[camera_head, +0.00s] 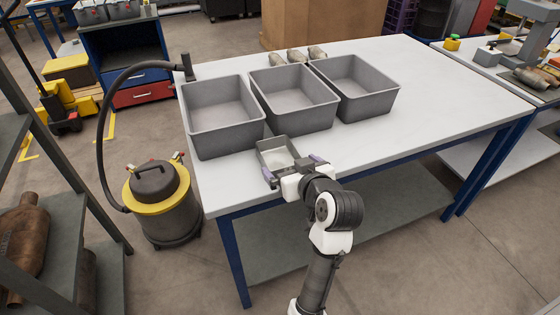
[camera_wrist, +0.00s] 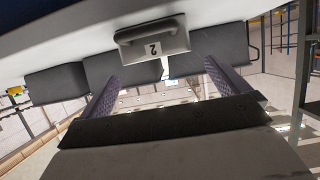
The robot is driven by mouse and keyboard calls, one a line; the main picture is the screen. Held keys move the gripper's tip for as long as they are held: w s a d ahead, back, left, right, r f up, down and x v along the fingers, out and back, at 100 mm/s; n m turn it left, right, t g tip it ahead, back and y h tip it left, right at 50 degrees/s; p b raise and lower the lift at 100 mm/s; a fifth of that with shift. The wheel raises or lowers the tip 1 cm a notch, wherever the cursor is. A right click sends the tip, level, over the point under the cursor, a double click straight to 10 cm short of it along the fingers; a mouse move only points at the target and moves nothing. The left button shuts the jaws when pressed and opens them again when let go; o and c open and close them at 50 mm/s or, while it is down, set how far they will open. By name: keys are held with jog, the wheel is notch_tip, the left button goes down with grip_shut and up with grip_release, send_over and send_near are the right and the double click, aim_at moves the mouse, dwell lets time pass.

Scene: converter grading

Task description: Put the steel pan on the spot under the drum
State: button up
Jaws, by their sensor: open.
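The steel pan (camera_head: 271,144) is a small grey open pan on the white table, in front of the large grey bins. In the wrist view the pan (camera_wrist: 170,50) shows its front, with a handle and a label marked 2. My gripper (camera_head: 294,169) is at the near side of the pan, open, with nothing seen held. In the wrist view its purple fingers (camera_wrist: 161,72) are spread apart, and the pan shows beyond their tips. A drum-shaped vacuum (camera_head: 160,203) with a yellow band and black hose stands on the floor to the left. The spot beneath it cannot be made out.
The white table (camera_head: 430,115) has free room at right. Three deep grey bins (camera_head: 225,140) stand behind the pan, with metal parts (camera_head: 297,56) beyond them. A shelf rack (camera_head: 85,190) with rusty parts stands at left. The hose (camera_head: 101,130) arches up to the table's left edge.

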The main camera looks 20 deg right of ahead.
aim_at(280, 165)
jog(key=p+x, duration=0.1)
jog(key=x, duration=0.8)
jog(key=shift+d+r+p, duration=0.1)
jog(key=shift+r+p, duration=0.05)
jog(key=shift+p, duration=0.15)
jog(key=shift+c, duration=0.4)
jog(key=c, duration=0.9)
jog(key=shift+r, duration=0.1)
